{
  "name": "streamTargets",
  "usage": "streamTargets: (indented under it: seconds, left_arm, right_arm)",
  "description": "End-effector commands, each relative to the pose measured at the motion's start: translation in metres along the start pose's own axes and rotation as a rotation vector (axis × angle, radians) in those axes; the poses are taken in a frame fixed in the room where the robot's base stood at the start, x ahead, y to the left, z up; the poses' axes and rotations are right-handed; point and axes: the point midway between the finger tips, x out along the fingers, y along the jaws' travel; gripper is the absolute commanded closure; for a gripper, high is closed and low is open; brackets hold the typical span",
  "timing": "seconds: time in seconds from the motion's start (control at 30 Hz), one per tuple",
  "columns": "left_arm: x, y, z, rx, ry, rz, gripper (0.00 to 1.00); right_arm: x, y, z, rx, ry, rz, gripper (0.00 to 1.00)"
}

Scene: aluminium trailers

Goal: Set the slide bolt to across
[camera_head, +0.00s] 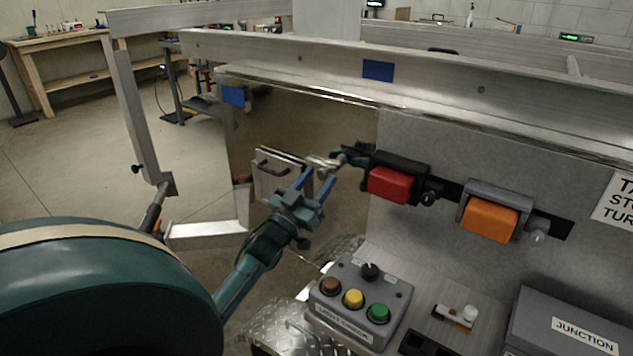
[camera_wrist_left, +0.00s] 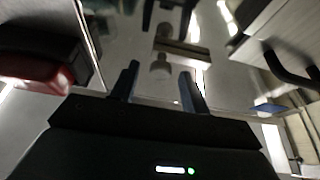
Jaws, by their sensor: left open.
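A small silver fitting that looks like the slide bolt (camera_head: 322,162) is on the shiny metal panel, beside the small hatch plate (camera_head: 270,180) with a black handle. In the left wrist view the bolt (camera_wrist_left: 183,52) shows as a pale bar with a rounded knob beyond my fingertips. My left gripper (camera_head: 316,181) is open, with its fingers pointing at the bolt; I cannot tell whether they touch it. In the left wrist view the open fingers (camera_wrist_left: 158,87) have nothing clearly between them. The bolt's exact setting cannot be made out. My right gripper is not in view.
A red lamp (camera_head: 389,185) and an orange lamp (camera_head: 488,220) stick out right of the bolt. A grey button box (camera_head: 360,300), a small white-knobbed lever (camera_head: 457,315) and a junction box (camera_head: 565,335) lie below. The panel mirrors my gripper.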

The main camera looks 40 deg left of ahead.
Motion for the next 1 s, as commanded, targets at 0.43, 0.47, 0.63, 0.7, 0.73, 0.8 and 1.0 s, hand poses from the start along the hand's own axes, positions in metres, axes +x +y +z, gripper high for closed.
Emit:
streamTargets:
  seconds: [0.43,0.47,0.63,0.7,0.73,0.8,1.0]
  left_arm:
    - [0.0008,0.0000,-0.0002,0.001,0.000,0.000,0.70]
    - [0.0008,-0.0001,-0.0002,0.001,0.000,0.000,0.72]
    - [0.0007,0.0000,-0.0002,0.001,0.001,0.000,0.86]
    - [0.0007,0.0000,-0.0002,0.001,0.001,0.000,0.92]
    - [0.0007,0.0000,-0.0002,0.001,0.001,0.000,0.94]
    - [0.0006,0.0000,-0.0002,0.001,0.001,0.000,1.00]
    - [0.0006,0.0001,-0.0002,0.001,0.001,0.000,1.00]
  right_arm:
    - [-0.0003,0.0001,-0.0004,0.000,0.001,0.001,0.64]
    - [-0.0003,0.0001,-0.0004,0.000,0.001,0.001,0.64]
    - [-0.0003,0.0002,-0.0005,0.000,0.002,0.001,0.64]
    - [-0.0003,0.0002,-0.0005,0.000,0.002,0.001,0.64]
    - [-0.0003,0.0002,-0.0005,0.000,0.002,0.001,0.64]
    - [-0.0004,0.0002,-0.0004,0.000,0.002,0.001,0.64]
    - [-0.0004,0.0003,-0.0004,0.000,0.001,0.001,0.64]
